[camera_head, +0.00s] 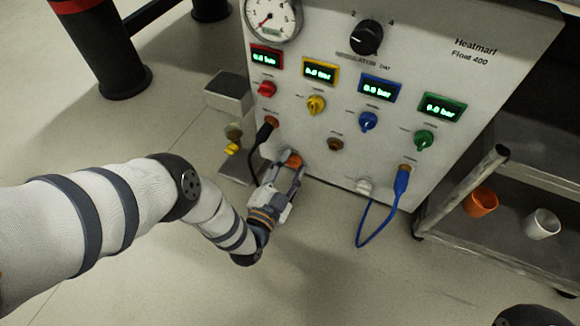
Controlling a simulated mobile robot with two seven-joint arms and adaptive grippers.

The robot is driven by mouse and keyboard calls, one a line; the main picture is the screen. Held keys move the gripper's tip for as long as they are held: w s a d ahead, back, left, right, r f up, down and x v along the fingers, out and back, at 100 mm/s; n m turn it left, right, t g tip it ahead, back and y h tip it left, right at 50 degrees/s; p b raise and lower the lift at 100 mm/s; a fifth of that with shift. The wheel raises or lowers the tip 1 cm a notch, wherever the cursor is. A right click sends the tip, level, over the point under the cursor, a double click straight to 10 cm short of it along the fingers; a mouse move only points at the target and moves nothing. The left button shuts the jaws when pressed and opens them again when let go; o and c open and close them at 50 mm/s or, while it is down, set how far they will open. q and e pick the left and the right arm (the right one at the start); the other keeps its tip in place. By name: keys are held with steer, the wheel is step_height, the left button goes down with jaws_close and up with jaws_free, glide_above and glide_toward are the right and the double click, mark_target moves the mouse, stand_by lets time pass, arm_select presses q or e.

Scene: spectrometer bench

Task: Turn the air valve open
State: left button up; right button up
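My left gripper (289,168) reaches down to the lower front of the white panel (310,110). Its two fingers are spread on either side of a small round orange-red knob (294,160). I cannot tell whether they touch it. A small valve with a yellow handle (232,149) sits under a grey box left of the panel. The panel bears red (267,89), yellow (316,104), blue (368,121) and green (424,139) knobs, each under a display; the readable displays show 0.0 bar. No readable label marks the air valve. My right gripper is not in view.
A pressure gauge (272,16) and black regulator dial (366,37) are at the panel's top. A black cable (255,152) hangs close left of the gripper. A blue cable (377,222) loops at right. A shelf cart with orange (481,202) and white (542,224) cups stands right.

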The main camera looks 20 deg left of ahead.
arm_select(q)
jaws_close()
steer(key=shift+m, duration=0.3)
steer(key=m+p, duration=0.1)
steer(key=m, duration=0.1)
steer(key=shift+m, duration=0.4)
steer(key=m, duration=0.9)
steer(key=shift+m, duration=2.5)
